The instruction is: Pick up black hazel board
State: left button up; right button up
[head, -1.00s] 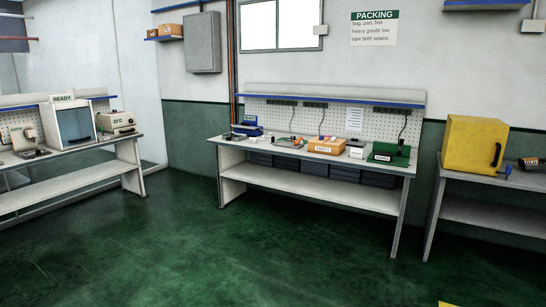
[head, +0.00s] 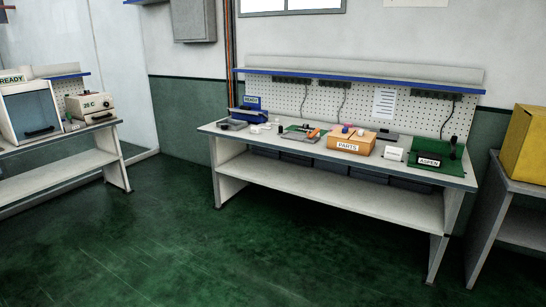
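No board that I can make out as the black hazel board shows; no hazel label is readable at this distance. On the middle workbench (head: 335,207) a green block (head: 452,167) at the right end carries an ASPEN label. A flat dark item (head: 386,136) lies behind the orange PARTS bin (head: 350,145). A flat dark grey item (head: 232,124) lies at the bench's left end, beside a blue stand (head: 253,114) with a READY sign. Several small items between them are too small to tell. Neither of my grippers is in view.
A left bench (head: 70,163) bears a glass-fronted READY cabinet (head: 34,110) and a cream device (head: 92,107) with a 25 C display. A yellow box (head: 528,145) stands on a right bench (head: 515,190). The green floor (head: 220,255) in front is clear.

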aim_at(305, 127)
jog(key=i, duration=2.7)
